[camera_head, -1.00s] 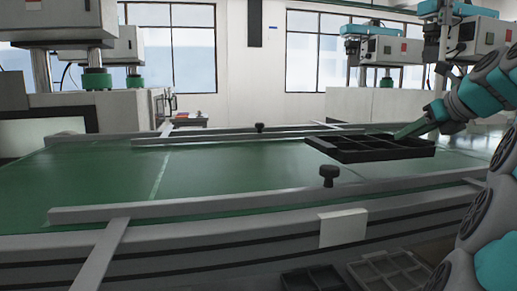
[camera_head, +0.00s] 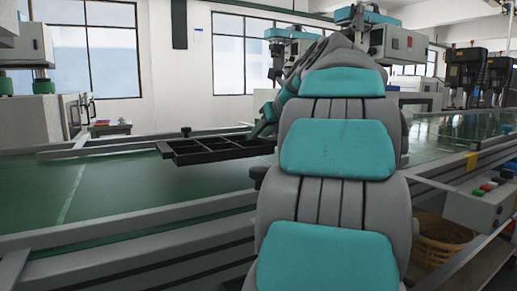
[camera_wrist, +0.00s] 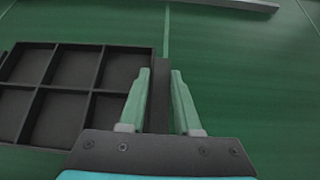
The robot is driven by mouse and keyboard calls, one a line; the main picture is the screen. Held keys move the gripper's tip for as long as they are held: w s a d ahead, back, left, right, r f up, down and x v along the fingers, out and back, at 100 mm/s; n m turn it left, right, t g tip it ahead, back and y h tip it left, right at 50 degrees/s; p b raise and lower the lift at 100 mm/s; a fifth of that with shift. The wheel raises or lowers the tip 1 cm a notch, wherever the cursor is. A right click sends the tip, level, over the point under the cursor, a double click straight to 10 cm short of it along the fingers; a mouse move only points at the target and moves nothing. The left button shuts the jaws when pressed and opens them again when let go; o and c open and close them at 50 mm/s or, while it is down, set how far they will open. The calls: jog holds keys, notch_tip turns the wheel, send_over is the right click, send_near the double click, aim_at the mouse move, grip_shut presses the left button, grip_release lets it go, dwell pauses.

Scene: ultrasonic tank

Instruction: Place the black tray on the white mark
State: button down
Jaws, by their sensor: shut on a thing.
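The black tray (camera_head: 222,154), divided into compartments, is held over the green belt in the head view, seemingly a little above it. In the wrist view the tray (camera_wrist: 85,92) fills the left side. My gripper (camera_wrist: 160,75) is shut on the tray's right wall, with one green finger on each side of it. In the head view my gripper (camera_head: 264,128) is at the tray's right end, partly hidden by my arm. A pale line (camera_head: 70,195) crosses the belt left of the tray; I cannot tell if it is the white mark.
The green belt (camera_head: 125,182) has free room left of the tray. Metal rails (camera_head: 130,222) run along its near and far sides. A control box with buttons (camera_head: 480,200) is at the right. My arm hides the middle of the head view.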

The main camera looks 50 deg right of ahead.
aim_at(259, 161)
jog(key=shift+w+a, duration=0.2)
jog(key=shift+f, duration=0.2)
jog(key=shift+f+b, duration=0.35)
jog(key=shift+f, duration=1.25)
jog(key=c, duration=0.6)
grip_release()
jog(key=shift+s+r, duration=0.15)
jog(key=shift+r, duration=0.05)
jog(key=v, duration=1.1)
jog(key=shift+s+r+p, duration=0.2)
jog(key=shift+s+p, duration=0.05)
jog(key=shift+p, duration=0.15)
